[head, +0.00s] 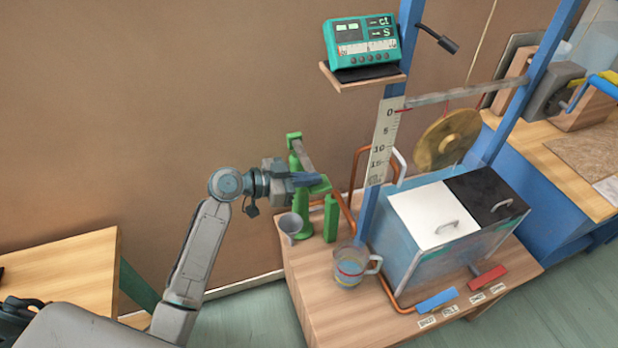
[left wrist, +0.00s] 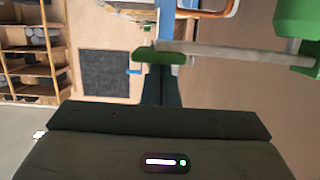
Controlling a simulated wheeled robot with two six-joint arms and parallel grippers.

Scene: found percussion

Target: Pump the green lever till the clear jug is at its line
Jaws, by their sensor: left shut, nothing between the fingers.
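The green pump (head: 301,215) stands at the back left of the wooden table. Its grey lever bar ends in a green handle (head: 319,187), which also shows in the left wrist view (left wrist: 160,57). My left gripper (head: 308,180) is shut and empty, right at the handle; its dark fingers (left wrist: 160,90) point at it. I cannot tell whether they touch it. The clear jug (head: 347,280) stands upright on the table in front of the pump, with a red band around it. Its liquid level is too small to read. My right gripper is out of view.
A grey cup (head: 291,224) stands beside the pump. A tank with a white lid (head: 425,212) and a black lid (head: 480,192) is right of the jug. Copper pipes, blue posts and a gong (head: 447,138) rise behind. Blue (head: 436,300) and red (head: 487,277) handles lie in front.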

